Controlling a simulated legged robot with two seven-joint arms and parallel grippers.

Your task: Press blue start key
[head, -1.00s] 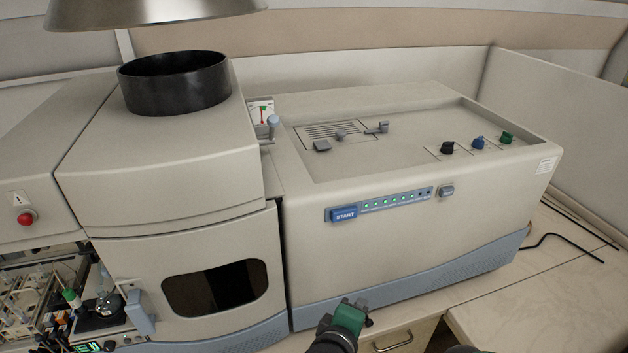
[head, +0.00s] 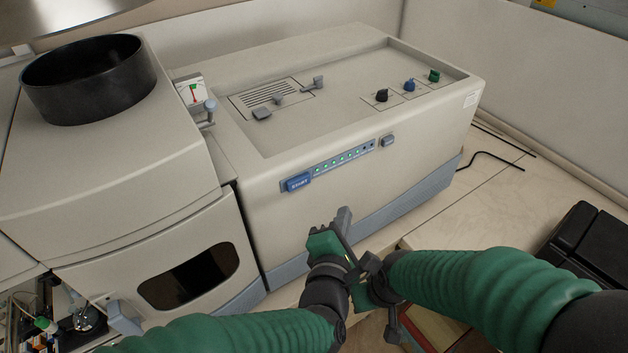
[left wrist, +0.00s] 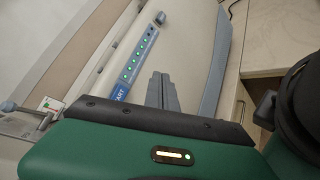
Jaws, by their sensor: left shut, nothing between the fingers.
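The blue START key (head: 298,182) sits at the left end of the indicator strip on the front of the beige spectrometer (head: 330,215). In the left wrist view part of the key (left wrist: 120,93) shows beyond the fingers, with its lower end cut off by my gripper body. My left gripper (head: 344,214) is shut and empty, below and to the right of the key in the head view. Whether it touches the front panel is hard to tell; it appears apart from the key. My right gripper (head: 380,288) is close beside the left wrist, partly hidden, and its opening cannot be made out.
Green indicator lights (head: 340,160) and a grey button (head: 388,141) lie right of the key. Black, blue and green knobs (head: 409,85) stand on top. A torch compartment with a dark window (head: 190,277) is at left. A black object (head: 590,245) lies at right.

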